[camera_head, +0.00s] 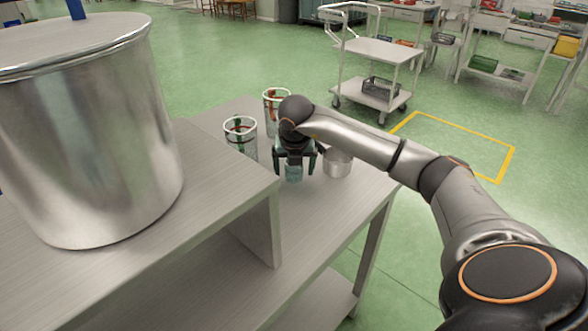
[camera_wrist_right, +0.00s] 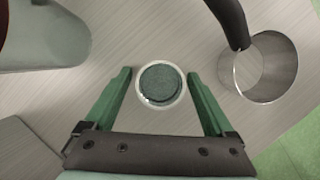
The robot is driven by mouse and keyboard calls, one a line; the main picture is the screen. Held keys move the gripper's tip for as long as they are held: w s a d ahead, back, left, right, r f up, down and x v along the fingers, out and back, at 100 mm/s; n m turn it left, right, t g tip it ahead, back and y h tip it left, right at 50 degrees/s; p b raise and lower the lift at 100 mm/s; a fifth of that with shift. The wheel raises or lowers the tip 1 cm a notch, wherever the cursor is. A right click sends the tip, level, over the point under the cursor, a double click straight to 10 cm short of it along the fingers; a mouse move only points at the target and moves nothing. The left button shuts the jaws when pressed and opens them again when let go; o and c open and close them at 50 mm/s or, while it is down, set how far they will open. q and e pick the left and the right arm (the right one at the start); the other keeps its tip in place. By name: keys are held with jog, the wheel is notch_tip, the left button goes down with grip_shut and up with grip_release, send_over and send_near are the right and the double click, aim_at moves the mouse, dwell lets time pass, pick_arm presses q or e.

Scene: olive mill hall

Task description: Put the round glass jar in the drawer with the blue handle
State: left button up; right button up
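A small round glass jar (camera_head: 293,173) with a blue-green tint stands on the grey table, below my right gripper (camera_head: 295,168). In the right wrist view the jar (camera_wrist_right: 161,84) shows from above, with a clear rim and a dark green-grey round top or content. The two green fingers (camera_wrist_right: 160,100) are spread wide on either side of it, with gaps to the jar on both sides. My left gripper is out of view. I cannot make out a drawer with a blue handle.
A metal cup (camera_head: 337,163) with a dark handle stands close right of the jar. Two glass containers (camera_head: 240,137) (camera_head: 276,108) with red and green contents stand left and behind. A large steel vessel (camera_head: 90,130) fills the left. A trolley (camera_head: 378,65) stands beyond on open floor.

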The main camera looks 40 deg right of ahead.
grip_shut()
dwell(0.5)
jog(key=shift+r, duration=0.1)
